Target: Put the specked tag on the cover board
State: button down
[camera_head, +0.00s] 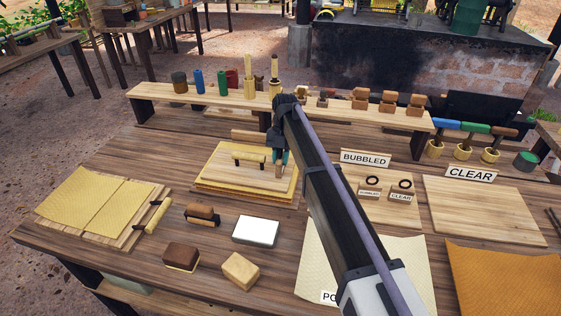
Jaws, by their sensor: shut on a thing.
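The cover board (225,166) is a pale wooden board with a bar handle (249,157) on top. It lies flat on a stack of yellow sheets left of the middle. My gripper (280,158), with teal fingers, points down over the board's right part. It is shut on a small brown piece (278,171), apparently the specked tag; its marking is too small to read. I cannot tell whether the piece touches the board. My arm crosses in front from the lower right and hides part of the table.
A raised shelf (330,110) with jars and blocks runs behind. Brown blocks (182,257) and a white block (255,231) stand in front.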

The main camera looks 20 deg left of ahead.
jog(key=shift+f, duration=0.2)
jog(key=c, duration=1)
grip_release()
jog(key=p+v, duration=1.1)
jog(key=v, duration=0.1)
jog(key=shift+w+a+r, duration=0.1)
jog(key=shift+r, duration=0.15)
